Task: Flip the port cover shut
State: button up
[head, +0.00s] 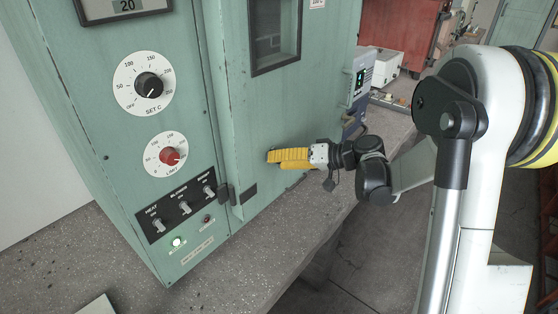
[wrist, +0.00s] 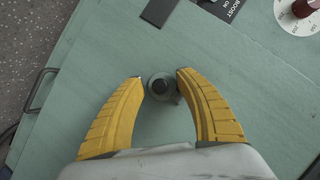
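A small round grey port fitting (wrist: 161,86) with a dark centre shows on the green cabinet face in the wrist view. I cannot tell which part of it is the hinged cover, or how far that cover is open. My gripper (wrist: 160,78) is open, its two yellow fingers on either side of the fitting with a gap to each side. Whether they touch it is unclear. In the head view my gripper (head: 270,157) is at the front of the green cabinet door (head: 262,110), low down. The fitting is hidden there.
The cabinet carries a SET C dial (head: 149,86), a red LIMIT dial (head: 169,156) and a switch panel (head: 178,207) to the left of my gripper. A grey-blue device (head: 360,82) stands to the right. The concrete bench (head: 300,215) is clear below my gripper.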

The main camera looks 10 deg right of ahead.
jog(key=shift+d, duration=0.1)
jog(key=v, duration=1.1)
jog(key=shift+s+d+r, duration=0.25)
jog(key=shift+s, duration=0.05)
